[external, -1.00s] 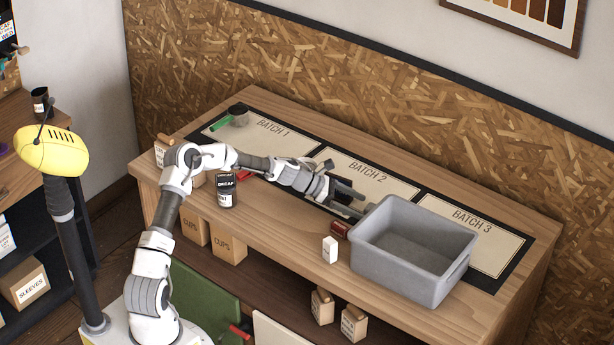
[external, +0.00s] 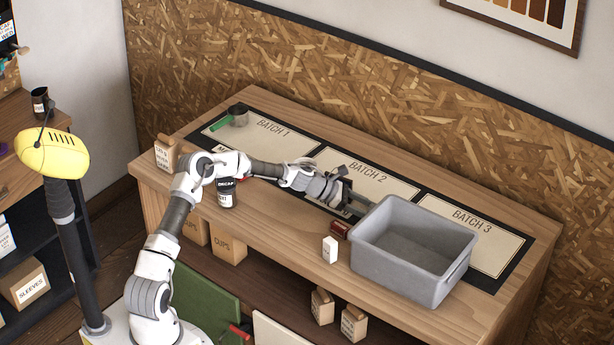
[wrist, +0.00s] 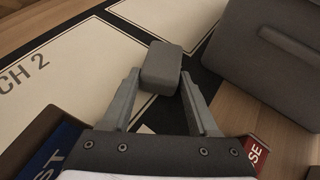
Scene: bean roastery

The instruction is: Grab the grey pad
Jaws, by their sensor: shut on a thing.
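The grey pad (wrist: 162,66) is a small rounded block in the wrist view, between the fingertips of my gripper (wrist: 160,78). My gripper is shut on it, one finger on each side. In the external view my gripper (external: 358,200) is low over the Batch 2 area, just left of the grey bin. The pad cannot be made out clearly there, as the fingers and wrist cover it.
The grey bin (external: 405,275) stands close right of my gripper. A dark red box (external: 340,229) and a white box (external: 330,249) stand in front. A black decaf can (external: 226,193) stands near my forearm.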

